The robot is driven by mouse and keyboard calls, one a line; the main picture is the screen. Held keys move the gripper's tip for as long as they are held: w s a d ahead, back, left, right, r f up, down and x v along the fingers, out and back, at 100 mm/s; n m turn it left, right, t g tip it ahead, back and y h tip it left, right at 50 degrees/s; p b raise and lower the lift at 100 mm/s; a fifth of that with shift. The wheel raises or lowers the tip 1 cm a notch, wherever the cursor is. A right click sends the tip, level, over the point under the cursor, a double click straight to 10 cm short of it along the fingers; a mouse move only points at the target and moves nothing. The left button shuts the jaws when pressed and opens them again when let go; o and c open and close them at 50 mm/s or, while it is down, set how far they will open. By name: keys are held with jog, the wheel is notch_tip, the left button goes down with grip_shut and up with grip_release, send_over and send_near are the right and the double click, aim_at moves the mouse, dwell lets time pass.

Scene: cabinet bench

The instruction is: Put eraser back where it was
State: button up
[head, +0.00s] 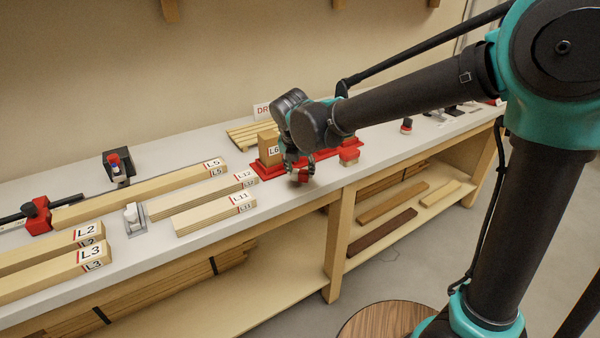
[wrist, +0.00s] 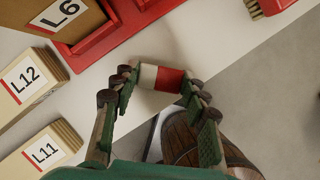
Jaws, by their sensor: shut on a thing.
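My gripper (wrist: 160,84) is shut on the eraser (wrist: 167,79), a small block with a white part and a red part. The fingers hold it at its two ends, and it shows between the fingertips in the wrist view. In the head view my gripper (head: 300,172) is over the front part of the bench, just in front of the red tray and right of board L12. The eraser's red part (head: 301,177) shows small under the fingers there. I cannot tell whether the eraser touches the bench top.
A red tray (head: 268,175) holds upright block L6 (head: 268,150). Boards L12 (head: 205,197) and L11 (head: 215,212) lie to the left. A wooden-and-red brush-like thing (wrist: 255,9) is at the upper right. The bench's front edge (wrist: 225,72) passes close by the gripper.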

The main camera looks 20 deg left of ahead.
jog(key=shift+f, duration=0.6)
jog(key=o, duration=1.1)
jog(key=shift+f, duration=0.1)
